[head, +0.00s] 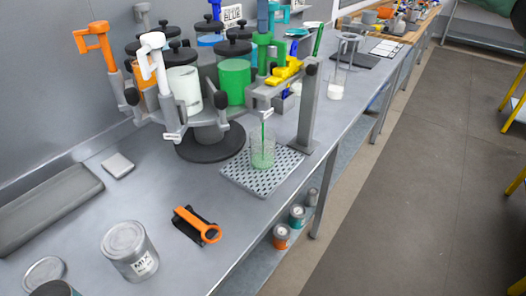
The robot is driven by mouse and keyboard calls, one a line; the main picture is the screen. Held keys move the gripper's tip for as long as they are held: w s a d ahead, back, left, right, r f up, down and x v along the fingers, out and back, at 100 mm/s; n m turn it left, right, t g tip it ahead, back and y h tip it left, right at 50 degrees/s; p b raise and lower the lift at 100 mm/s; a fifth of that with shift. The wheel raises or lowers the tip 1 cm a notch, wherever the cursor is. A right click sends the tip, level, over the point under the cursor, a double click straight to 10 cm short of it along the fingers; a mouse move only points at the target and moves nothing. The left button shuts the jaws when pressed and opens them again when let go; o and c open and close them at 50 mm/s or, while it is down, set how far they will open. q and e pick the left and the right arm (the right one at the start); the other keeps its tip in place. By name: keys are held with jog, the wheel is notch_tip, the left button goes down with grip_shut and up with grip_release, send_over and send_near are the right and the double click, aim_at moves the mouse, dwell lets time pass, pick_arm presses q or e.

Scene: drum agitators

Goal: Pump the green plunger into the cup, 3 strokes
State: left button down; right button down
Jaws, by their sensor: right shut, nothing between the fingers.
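The green plunger (263,40) stands upright among the pumps on the carousel, in front of the green drum (234,80). A grey spout block with a small white label sits below it. The clear cup (262,153) stands upright below the spout, on a perforated drip tray (246,180). Green liquid shows in the cup, and a thin green line runs down into it from above. I cannot make out either of my grippers or my arms in the head view. Nothing recognisable as a gripper touches the plunger or the cup.
A grey post (307,110) stands right of the cup. White (153,50) and orange (97,38) plungers stand to the left. The aisle at right is open.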

jog(key=shift+f, duration=0.3)
jog(key=shift+r, duration=0.2)
jog(key=shift+r+p, duration=0.8)
jog(key=shift+r, duration=1.35)
jog(key=shift+r, duration=0.1)
notch_tip(320, 180, up, 6)
jog(key=shift+f+p, duration=0.1)
jog(key=shift+p, duration=1.15)
